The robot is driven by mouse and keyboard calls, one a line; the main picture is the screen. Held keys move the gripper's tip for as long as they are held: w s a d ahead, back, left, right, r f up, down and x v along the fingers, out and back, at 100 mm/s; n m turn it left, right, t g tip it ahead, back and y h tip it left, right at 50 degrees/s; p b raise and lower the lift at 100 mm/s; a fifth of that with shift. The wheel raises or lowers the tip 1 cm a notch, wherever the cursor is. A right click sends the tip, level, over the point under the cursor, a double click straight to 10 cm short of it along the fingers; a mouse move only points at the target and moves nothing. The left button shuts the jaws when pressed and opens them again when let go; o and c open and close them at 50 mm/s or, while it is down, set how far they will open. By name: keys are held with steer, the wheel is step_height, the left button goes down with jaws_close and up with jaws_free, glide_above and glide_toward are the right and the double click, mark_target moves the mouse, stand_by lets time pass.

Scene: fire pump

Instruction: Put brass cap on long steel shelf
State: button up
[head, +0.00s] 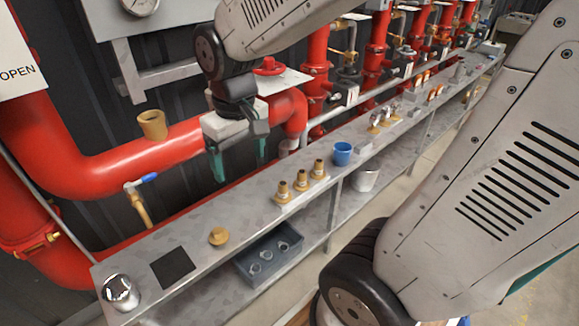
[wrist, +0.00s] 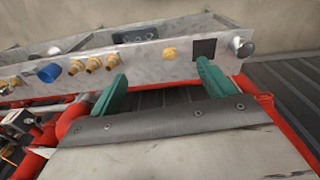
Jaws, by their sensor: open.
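The long steel shelf (head: 205,200) runs from the lower left to the far upper right; it also crosses the wrist view (wrist: 140,67). A round, low brass cap (head: 219,236) lies on it, right of a dark square patch (head: 173,268). The cap also shows in the wrist view (wrist: 169,54), between my fingers in the picture but apart from them. My gripper (head: 239,157) is open and empty, with green fingers pointing down behind the shelf's back edge. Its fingertips also show in the wrist view (wrist: 162,72).
Several brass fittings (head: 300,188) and a blue cup (head: 342,153) stand farther along the shelf. A shiny metal dome (head: 121,291) is at the near end. A grey bin (head: 268,254) sits below. Red pipes (head: 110,165) run behind; a brass cup-shaped piece (head: 152,124) shows at one.

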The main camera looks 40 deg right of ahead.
steer(key=s+r, duration=0.2)
steer(key=s, duration=0.4)
steer(key=s+r+m, duration=0.1)
steer(key=s+r, duration=0.1)
steer(key=s, duration=0.5)
steer(key=shift+s+d+r, duration=0.25)
steer(key=shift+d+r, duration=0.1)
steer(key=shift+d, duration=0.05)
